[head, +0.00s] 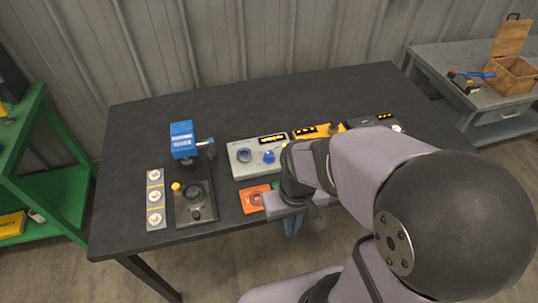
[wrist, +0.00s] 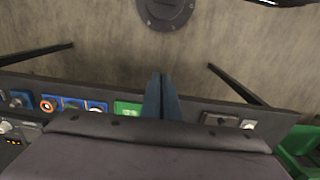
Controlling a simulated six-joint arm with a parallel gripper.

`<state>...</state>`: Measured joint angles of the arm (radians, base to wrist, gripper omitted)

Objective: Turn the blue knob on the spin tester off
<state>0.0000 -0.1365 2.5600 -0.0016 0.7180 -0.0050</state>
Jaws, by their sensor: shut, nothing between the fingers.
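A grey box (head: 243,172) in the middle of the table has a blue knob (head: 269,157) on its top, with a blue ring-like part (head: 244,155) to its left. The labels are too small to tell which device is the spin tester. I cannot read the knob's setting. My gripper (head: 291,226) is near the table's front edge, in front of the grey box and apart from the knob. In the wrist view its blue fingers (wrist: 162,97) are together and empty, with floor beyond them. My arm hides part of the right side of the table.
An orange device (head: 254,206) lies in front of the grey box. A black device (head: 181,212) with a blue-headed stand (head: 183,139) and a strip of round knobs (head: 154,222) are at left. A yellow panel (head: 309,132) is behind my arm. The table's back is clear.

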